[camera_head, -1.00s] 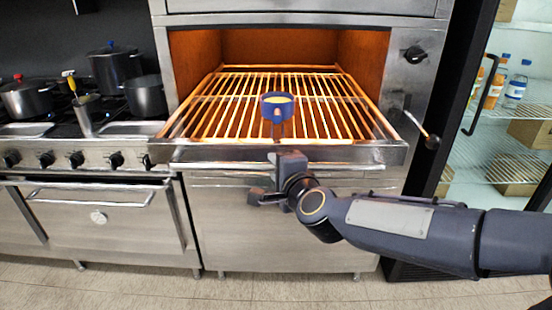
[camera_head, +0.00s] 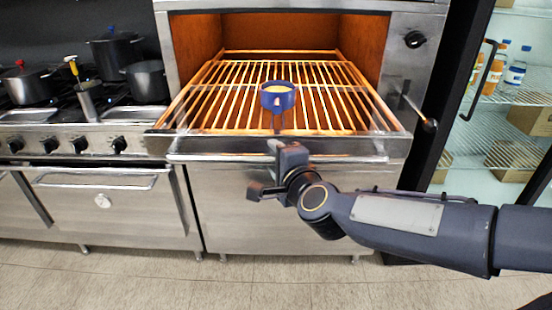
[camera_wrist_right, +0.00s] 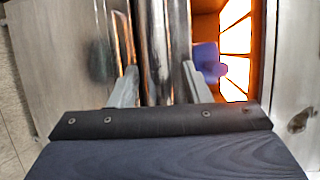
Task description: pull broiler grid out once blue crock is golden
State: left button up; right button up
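The broiler grid (camera_head: 330,95) is a rack of glowing orange bars, sticking out of the open broiler. The blue crock (camera_head: 278,101) stands upright on it near the front middle; its top surface is pale golden-yellow. It also shows in the right wrist view (camera_wrist_right: 206,62), beside the fingers. A metal handle bar (camera_head: 215,158) runs along the grid's front; in the wrist view the bar (camera_wrist_right: 157,55) passes between my fingers. My left gripper is not in view.
A lever with a dark knob (camera_head: 430,125) juts from the broiler's right side. A stove with pots (camera_head: 148,82) stands to the left, with an oven handle (camera_head: 95,180) below. A glass-door fridge (camera_head: 510,130) is at right. The floor in front is clear.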

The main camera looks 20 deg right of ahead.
jog(key=a+p+v, duration=0.1)
jog(key=v, duration=0.6)
jog(key=shift+s+d+p, duration=0.35)
jog(key=shift+s+d, duration=0.05)
jog(key=shift+d, duration=0.1)
jog(key=shift+r, duration=0.1)
jog(key=s+d+f+n+g+y+p, duration=0.1)
jog(key=s+n+g+p, duration=0.3)
jog(key=s+n, duration=0.4)
jog(key=s+d+f+n+g+p, duration=0.3)
jog(key=s+d+n+g+p, duration=0.1)
jog(key=s, duration=0.8)
jog(key=n+g+p, duration=0.1)
jog(key=n+g, duration=0.1)
jog(key=n, duration=0.1)
jog(key=shift+d+n+y+p, duration=0.2)
jog(key=shift+n+y+p, duration=0.1)
jog(key=shift+n+y, duration=0.1)
jog(key=shift+f, duration=0.15)
